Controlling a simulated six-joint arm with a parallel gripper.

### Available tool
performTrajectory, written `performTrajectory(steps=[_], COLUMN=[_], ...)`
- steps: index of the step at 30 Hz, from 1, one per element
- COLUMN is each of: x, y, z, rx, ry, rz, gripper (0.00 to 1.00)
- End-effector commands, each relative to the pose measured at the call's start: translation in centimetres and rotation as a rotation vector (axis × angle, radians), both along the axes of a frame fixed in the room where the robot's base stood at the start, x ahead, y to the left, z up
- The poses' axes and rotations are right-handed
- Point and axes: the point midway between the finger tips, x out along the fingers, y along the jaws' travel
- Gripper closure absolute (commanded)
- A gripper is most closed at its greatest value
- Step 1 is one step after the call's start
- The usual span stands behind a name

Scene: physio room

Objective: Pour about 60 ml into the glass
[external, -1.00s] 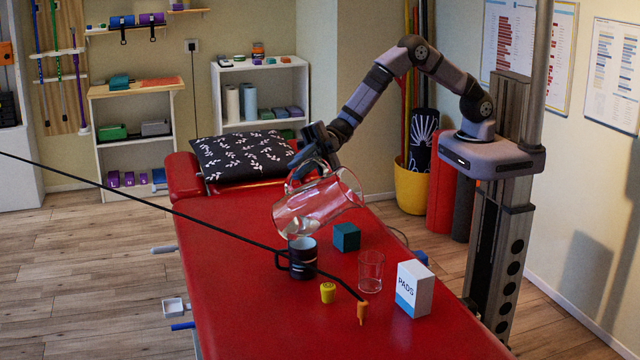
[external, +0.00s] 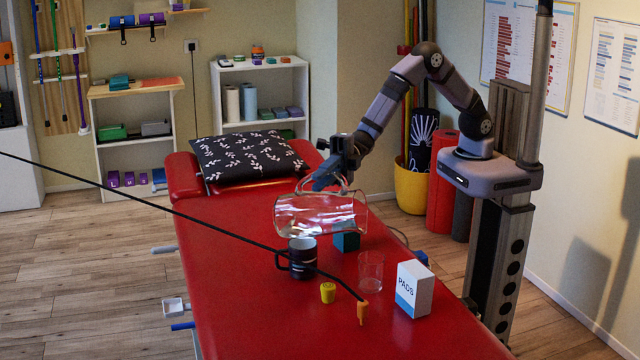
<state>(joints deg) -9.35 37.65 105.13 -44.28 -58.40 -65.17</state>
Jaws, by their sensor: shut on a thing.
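My gripper (external: 338,180) is shut on the handle of a clear glass jug (external: 318,213). The jug is tipped almost onto its side and held above the red table. Which end is its mouth, and how much liquid is inside, I cannot tell. A clear drinking glass (external: 371,272) stands upright on the table, lower right of the jug in the picture and apart from it. I see no liquid in the glass and no stream falling.
A dark mug (external: 302,258) stands just below the jug in the picture. A teal cube (external: 346,241) is partly behind the jug. A white PADS box (external: 413,288) stands right of the glass. A yellow item (external: 327,292) and a black cord with an orange end (external: 362,311) are in front.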

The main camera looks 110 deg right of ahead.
Motion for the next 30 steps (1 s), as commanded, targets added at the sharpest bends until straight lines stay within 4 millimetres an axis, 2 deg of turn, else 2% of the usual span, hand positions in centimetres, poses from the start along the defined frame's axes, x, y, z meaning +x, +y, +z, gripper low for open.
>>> performTrajectory(steps=[12, 30], x=[-1.2, -2.1], y=[1.2, 1.8], z=[-0.3, -1.2], rx=[-0.046, -0.093], ry=[-0.072, -0.127], rz=[0.0, 0.0], gripper=[1.0, 1.0])
